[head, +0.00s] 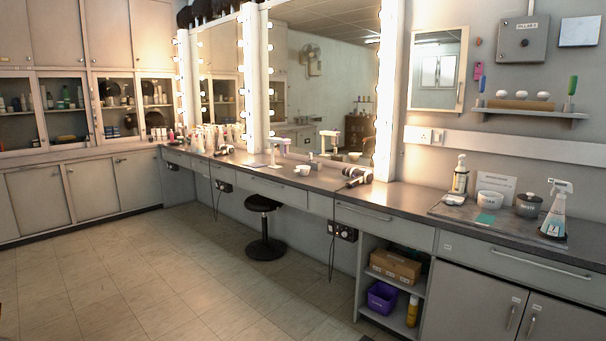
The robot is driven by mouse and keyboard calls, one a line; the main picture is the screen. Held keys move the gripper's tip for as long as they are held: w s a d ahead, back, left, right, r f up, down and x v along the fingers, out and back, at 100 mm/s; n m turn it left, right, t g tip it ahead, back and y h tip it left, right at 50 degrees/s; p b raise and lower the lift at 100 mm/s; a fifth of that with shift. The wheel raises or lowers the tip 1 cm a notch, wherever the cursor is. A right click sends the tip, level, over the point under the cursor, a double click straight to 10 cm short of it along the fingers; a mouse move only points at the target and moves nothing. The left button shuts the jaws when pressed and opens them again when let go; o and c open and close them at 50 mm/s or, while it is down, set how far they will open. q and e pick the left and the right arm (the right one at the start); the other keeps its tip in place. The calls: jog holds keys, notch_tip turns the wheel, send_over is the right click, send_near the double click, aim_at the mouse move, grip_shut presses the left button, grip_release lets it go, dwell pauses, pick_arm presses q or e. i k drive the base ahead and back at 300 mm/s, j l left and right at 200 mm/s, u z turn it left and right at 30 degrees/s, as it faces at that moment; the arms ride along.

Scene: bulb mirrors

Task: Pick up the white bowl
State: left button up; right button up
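A small white bowl (302,172) stands on the dark counter (400,193), in front of the large lit mirror (325,75). A small white shape in that mirror looks like its reflection. A larger white round pot (490,200) with dark lettering stands farther right on a grey mat (452,214). Neither of my grippers shows in the head view, and nothing is seen touching the bowl.
A hair dryer (357,176) lies right of the bowl; a white stand-like item (278,152) is to its left. A spray bottle (554,212), pump bottle (460,175) and lidded grey pot (529,205) stand at right. A black stool (265,228) stands below the counter.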

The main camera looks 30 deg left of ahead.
aim_at(301, 172)
jog(key=i+j+u, duration=1.2)
jog(key=i+u, duration=0.4)
jog(key=i, duration=0.2)
jog(key=i+j+z, duration=0.2)
jog(key=i, duration=0.3)
jog(key=i+z, duration=0.15)
jog(key=i, duration=0.35)
jog(key=i+j+z, duration=0.2)
jog(key=i, duration=0.3)
jog(key=j, duration=0.05)
